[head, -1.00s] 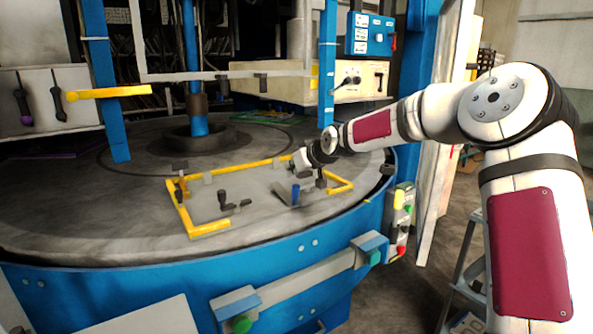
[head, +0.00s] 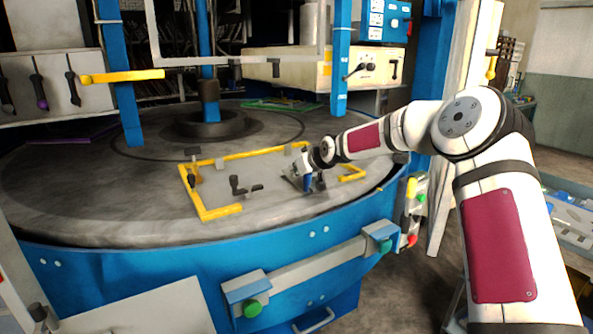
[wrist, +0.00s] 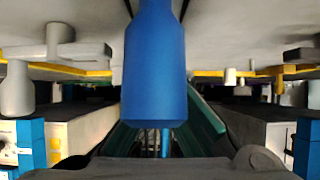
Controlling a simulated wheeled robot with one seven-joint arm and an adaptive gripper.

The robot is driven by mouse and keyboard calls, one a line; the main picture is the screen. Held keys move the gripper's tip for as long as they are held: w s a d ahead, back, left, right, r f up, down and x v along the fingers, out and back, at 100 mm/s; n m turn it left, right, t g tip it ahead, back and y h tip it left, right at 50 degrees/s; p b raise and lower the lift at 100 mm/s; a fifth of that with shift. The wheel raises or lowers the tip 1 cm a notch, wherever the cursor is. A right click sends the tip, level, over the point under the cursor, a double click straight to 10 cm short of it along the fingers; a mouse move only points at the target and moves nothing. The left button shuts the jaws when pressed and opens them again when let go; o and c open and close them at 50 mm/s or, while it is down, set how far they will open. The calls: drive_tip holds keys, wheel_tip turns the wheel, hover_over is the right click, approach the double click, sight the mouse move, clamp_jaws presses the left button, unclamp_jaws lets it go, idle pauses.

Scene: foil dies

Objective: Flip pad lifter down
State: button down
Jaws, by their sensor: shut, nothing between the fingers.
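A short blue handle (head: 307,184) stands on a small grey plate at the right of the yellow-edged grey die panel; I take it for the pad lifter. In the wrist view, which looks upside down, the blue handle (wrist: 155,65) fills the middle, close to the camera. My gripper (head: 307,169) is shut and empty, low over the panel beside the blue handle. Dark parts of my gripper (wrist: 160,168) show along the bottom of the wrist view. Whether the fingers touch the handle I cannot tell. The lifter's base is partly hidden.
A black lever (head: 238,187) stands left of the blue handle on the panel. A yellow rail (head: 222,213) borders the panel. The round grey table (head: 90,200) is mostly clear. A blue post (head: 341,60) rises behind my arm.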

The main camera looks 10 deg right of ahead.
drive_tip(key=shift+w+a+f+g+b, duration=0.15)
drive_tip(key=shift+w+f+g+b, duration=0.2)
drive_tip(key=shift+g+b, duration=0.2)
drive_tip(key=shift+w+f+g+h+b, duration=0.25)
drive_tip(key=shift+f+g+h+b, duration=0.25)
drive_tip(key=shift+g, duration=0.35)
